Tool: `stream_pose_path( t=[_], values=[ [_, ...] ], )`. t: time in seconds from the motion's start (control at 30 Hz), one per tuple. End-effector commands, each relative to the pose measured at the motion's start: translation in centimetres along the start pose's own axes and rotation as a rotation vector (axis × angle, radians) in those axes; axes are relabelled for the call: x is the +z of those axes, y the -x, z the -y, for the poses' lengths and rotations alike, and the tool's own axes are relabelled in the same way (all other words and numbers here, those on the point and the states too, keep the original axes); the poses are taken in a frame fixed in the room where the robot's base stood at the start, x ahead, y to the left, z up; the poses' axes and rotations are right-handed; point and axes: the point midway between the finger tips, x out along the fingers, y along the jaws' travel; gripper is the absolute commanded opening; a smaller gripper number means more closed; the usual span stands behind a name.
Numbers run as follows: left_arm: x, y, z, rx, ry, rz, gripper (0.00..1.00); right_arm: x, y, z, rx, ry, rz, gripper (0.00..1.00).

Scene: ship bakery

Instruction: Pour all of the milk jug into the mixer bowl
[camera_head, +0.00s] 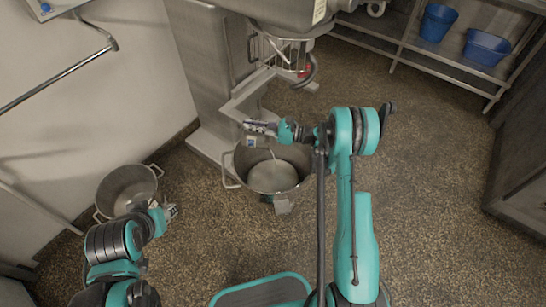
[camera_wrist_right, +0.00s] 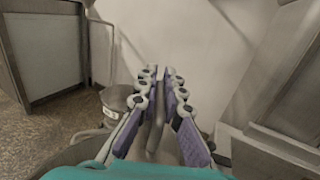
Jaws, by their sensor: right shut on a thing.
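The metal mixer bowl (camera_head: 290,186) stands open below the mixer, with pale contents and a thin whitish streak inside it. My right gripper (camera_head: 256,127) is over the bowl's far left rim. It is shut on a narrow grey part, seemingly the milk jug's handle (camera_wrist_right: 155,134), which shows between the purple finger pads in the right wrist view. The jug's body is not clear in either view, so its tilt and remaining milk cannot be told. My left gripper (camera_head: 168,211) is low at the left, beside a metal pot; its opening is too small to judge.
The metal pot (camera_head: 108,196) with side handles stands at the left near the wall. The mixer (camera_head: 215,70) rises behind the bowl. A shelf rack with blue tubs (camera_head: 486,46) is at the back right. The floor at right is clear.

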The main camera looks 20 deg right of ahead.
Motion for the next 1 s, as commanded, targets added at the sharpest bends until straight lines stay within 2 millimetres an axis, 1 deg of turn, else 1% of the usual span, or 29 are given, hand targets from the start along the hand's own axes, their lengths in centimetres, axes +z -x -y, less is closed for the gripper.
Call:
stream_pose_path(
  t=[1.0],
  values=[
    [0.0, 0.0, 0.0, 0.0, 0.0, 0.0, 0.4, 0.8, 1.7, 0.1, 0.0, -0.001, 0.138, 0.0]
  ],
)
